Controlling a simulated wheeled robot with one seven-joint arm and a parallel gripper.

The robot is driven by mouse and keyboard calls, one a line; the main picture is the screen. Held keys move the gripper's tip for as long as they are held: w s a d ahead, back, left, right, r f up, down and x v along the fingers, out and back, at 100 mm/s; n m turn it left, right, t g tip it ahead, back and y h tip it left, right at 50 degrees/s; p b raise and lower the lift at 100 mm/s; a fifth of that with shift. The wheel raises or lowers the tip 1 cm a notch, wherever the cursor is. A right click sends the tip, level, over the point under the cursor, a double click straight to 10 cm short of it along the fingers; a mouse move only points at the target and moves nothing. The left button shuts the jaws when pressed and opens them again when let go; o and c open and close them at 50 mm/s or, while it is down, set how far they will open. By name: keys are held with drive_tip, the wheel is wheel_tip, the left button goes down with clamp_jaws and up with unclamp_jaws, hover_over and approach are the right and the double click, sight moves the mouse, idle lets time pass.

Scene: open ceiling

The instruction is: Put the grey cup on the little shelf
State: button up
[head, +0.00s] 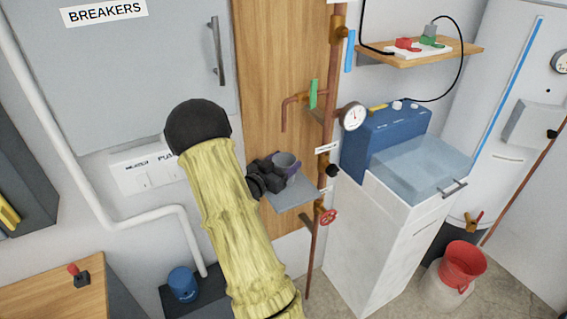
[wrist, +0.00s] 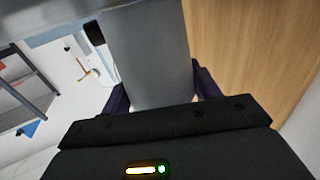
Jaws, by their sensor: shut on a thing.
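The grey cup (head: 287,160) is at the little grey shelf (head: 292,196) on the wall, near the wooden panel. My gripper (head: 280,172) is shut on the cup from the left side. The cup looks upright, over or on the shelf; I cannot tell whether its base touches, as the gripper hides it. In the wrist view, the cup's grey wall (wrist: 150,55) fills the space between the two dark fingers of my gripper (wrist: 163,90).
A copper pipe with a red valve wheel (head: 328,216) runs just right of the shelf, with a gauge (head: 352,116) above. A green-handled tap (head: 313,94) is above the shelf. A white cabinet (head: 385,235) with a blue box (head: 385,137) stands to the right.

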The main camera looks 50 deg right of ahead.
drive_tip(key=shift+f, duration=0.15)
drive_tip(key=o, duration=1)
drive_tip(key=shift+c, duration=0.2)
drive_tip(key=shift+a, duration=0.15)
drive_tip(key=s+a+b, duration=0.1)
drive_tip(key=a, duration=1)
drive_tip(key=shift+a+b, duration=0.35)
